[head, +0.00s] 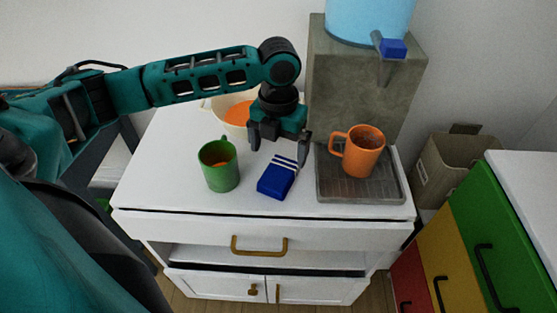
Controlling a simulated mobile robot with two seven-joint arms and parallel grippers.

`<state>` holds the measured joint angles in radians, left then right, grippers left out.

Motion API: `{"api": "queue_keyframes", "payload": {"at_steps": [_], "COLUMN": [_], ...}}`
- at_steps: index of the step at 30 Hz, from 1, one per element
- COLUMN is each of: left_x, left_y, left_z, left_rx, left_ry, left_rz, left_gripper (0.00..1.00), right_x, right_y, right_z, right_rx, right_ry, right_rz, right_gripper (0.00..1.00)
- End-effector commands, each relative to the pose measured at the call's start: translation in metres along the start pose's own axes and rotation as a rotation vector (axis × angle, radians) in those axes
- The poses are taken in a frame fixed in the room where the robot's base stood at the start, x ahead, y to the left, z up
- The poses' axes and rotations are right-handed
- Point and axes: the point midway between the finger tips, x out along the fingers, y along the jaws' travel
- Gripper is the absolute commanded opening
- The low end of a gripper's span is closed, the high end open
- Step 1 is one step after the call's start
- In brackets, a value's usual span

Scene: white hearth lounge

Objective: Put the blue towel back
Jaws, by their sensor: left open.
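The blue towel (275,182) is a small folded bundle with white stripes at its far end. It lies on the white cabinet top, between the green mug and the grey drip tray. My left gripper (280,146) points down just beyond the towel's striped end, with its two fingers apart. Nothing shows between the fingers. I cannot tell how high the fingertips are above the top. My right gripper is out of view.
A green mug (220,170) stands left of the towel. A cream bowl (214,105) with orange contents is partly behind my gripper. An orange mug (360,153) stands on the drip tray (338,191) under a dispenser (352,85). A beige bin (448,170) and coloured drawers (500,235) stand at the right.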

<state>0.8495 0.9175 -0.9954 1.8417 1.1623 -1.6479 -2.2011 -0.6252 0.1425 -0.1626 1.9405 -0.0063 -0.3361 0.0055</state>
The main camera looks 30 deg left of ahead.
Motion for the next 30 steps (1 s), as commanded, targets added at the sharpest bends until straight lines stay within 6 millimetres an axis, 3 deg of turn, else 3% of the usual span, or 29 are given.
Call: {"api": "queue_keyframes", "payload": {"at_steps": [3,9,30], "left_x": [-0.022,-0.039,-0.04], "left_y": [0.0,0.0,0.0], "left_z": [0.001,0.0,0.0], "left_rx": [0.0,0.0,0.0], "left_ry": [-0.003,0.0,0.001], "left_rz": [-0.002,-0.001,0.0], "left_gripper": [1.0,1.0,1.0], "right_x": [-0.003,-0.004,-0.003], "right_y": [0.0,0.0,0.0], "right_z": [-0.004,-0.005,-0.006], "right_rx": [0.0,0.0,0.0], "right_ry": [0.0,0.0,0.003], "right_rz": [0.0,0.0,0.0], "right_gripper": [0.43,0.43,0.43]}}
